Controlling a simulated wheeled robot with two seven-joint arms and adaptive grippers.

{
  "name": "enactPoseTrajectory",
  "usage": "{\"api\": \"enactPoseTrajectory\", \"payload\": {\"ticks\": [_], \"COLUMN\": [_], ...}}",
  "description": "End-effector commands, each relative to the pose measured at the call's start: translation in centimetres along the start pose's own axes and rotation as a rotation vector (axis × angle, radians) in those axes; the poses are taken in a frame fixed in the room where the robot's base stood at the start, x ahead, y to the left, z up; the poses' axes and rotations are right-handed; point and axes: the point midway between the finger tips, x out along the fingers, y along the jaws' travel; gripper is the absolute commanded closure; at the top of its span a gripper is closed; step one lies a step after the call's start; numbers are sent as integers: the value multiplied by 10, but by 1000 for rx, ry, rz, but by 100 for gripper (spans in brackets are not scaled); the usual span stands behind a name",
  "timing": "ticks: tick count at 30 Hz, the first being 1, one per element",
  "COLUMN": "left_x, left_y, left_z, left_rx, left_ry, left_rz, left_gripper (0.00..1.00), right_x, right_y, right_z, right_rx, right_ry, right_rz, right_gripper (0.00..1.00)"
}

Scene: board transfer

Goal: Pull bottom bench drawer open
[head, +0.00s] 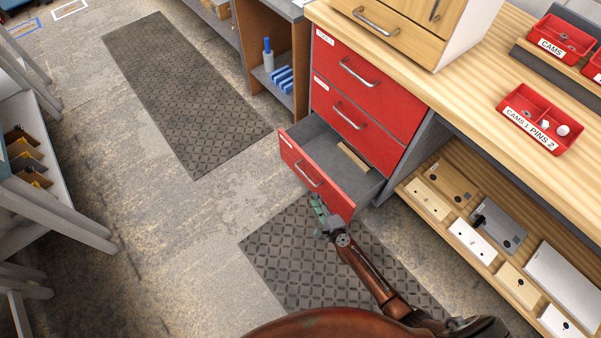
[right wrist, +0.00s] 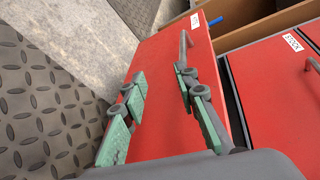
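The bottom bench drawer (head: 325,187) has a red front and a grey inside, and stands pulled out from the bench. A tan piece (head: 352,158) lies in it. Its grey bar handle (head: 308,174) is on the front. My right gripper (head: 318,204) is just in front of the drawer, near the handle's lower end. In the right wrist view my right gripper (right wrist: 160,76) has its green-padded fingers apart, with the red front (right wrist: 160,110) behind them. The handle (right wrist: 184,47) shows close to the right-hand finger; I cannot tell whether they touch. My left gripper is not in view.
Two shut red drawers (head: 362,70) are above the open one. The wooden benchtop (head: 470,85) carries a red parts bin (head: 541,117). A lower shelf (head: 432,165) at right holds several plates.

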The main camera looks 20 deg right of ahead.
Motion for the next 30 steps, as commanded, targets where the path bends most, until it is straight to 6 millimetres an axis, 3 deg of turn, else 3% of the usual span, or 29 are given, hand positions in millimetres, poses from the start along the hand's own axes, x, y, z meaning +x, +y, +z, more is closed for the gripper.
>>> {"api": "enactPoseTrajectory", "payload": {"ticks": [1, 3, 10, 22, 30], "left_x": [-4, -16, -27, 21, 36], "left_y": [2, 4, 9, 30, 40], "left_z": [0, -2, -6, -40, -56], "left_rx": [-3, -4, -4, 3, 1], "left_ry": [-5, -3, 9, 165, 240], "left_rz": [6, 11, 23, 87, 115], "left_gripper": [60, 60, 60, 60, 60], "right_x": [18, 31, 51, 104, 123], "right_y": [-3, -17, -36, -37, -41], "right_z": [1, 4, 5, 1, 0], "right_rx": [87, 184, 314, 313, 313], "right_ry": [12, 26, 54, 54, 54], "right_rz": [-30, -62, -98, -95, -97], "right_gripper": [73, 73, 73, 73, 73]}}
